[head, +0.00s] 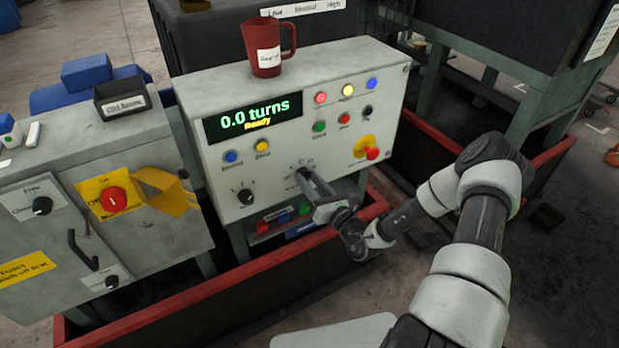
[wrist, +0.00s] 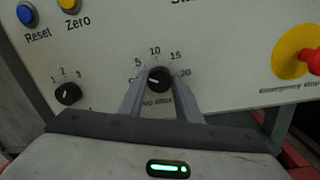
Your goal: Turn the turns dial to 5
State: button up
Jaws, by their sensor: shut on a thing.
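The turns dial (wrist: 159,79) is a black knob on the pale control panel, with a scale marked 5, 10, 15 and 20 around it. Its white pointer line seems to point left, toward the low end of the scale below 5. My gripper (wrist: 160,84) has one finger on each side of this knob and is shut on it. In the head view my gripper (head: 302,174) reaches the lower panel and hides most of the dial. The display (head: 254,117) reads "0.0 turns" and "Ready".
A smaller selector knob (wrist: 67,93) sits left of the dial, below the blue Reset button (wrist: 27,14) and yellow Zero button (wrist: 69,4). A red emergency stop (head: 372,153) is to the right. A red mug (head: 262,46) stands on the panel box.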

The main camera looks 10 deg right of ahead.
jog(key=shift+m+p, duration=0.35)
jog(key=shift+m, duration=0.95)
jog(key=shift+f, duration=0.1)
jog(key=o, duration=1)
jog(key=shift+o, duration=0.2)
jog(key=v, duration=1.7)
jog(key=shift+s+p, duration=0.25)
jog(key=shift+p, duration=0.2)
